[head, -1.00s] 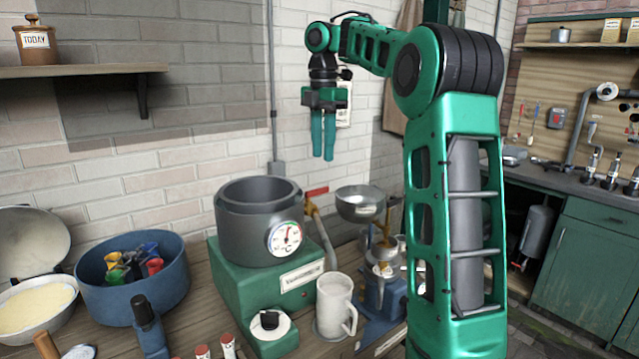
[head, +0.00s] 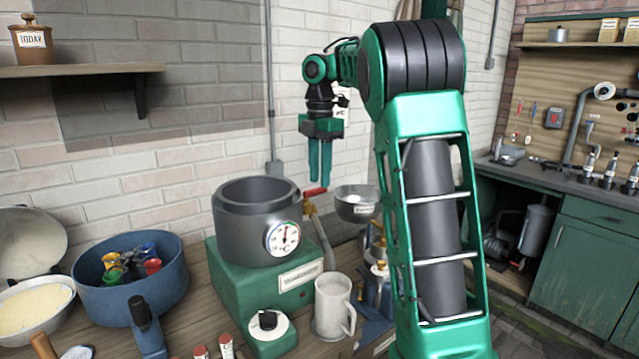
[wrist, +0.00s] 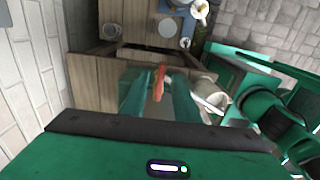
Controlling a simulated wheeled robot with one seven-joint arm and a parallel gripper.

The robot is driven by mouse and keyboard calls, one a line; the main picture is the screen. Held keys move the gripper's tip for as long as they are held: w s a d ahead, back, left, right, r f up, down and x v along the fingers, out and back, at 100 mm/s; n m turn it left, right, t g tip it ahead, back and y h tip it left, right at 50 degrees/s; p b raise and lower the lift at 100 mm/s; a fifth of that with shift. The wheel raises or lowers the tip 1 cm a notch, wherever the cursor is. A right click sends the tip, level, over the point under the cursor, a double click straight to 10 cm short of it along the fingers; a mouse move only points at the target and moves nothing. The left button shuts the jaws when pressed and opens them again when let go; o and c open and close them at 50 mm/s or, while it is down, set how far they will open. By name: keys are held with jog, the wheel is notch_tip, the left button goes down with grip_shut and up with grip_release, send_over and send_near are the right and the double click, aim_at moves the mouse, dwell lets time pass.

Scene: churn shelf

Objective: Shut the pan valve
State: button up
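The pan valve is a brass tap with a red lever (head: 316,191) at the right side of the dark grey pan (head: 232,235). The pan has a round dial and stands on a green base. The lever points up to the right, away from the pan. My gripper (head: 320,182) points straight down, with its fingertips just above the lever in the head view. In the wrist view the red lever (wrist: 159,82) shows between the two green fingers, which stand apart and hold nothing. I cannot tell whether they touch the lever.
A metal bowl (head: 357,205) is close right of the valve. A white mug (head: 332,303) stands in front. A blue tub (head: 130,290) with coloured items is at the left. A black knob (head: 268,320) sits on the base's front. The wall is close behind.

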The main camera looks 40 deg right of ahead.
jog(key=shift+f, duration=1.1)
grip_shut()
jog(key=shift+d+r, duration=0.1)
jog(key=shift+d, duration=0.15)
jog(key=shift+a, duration=0.2)
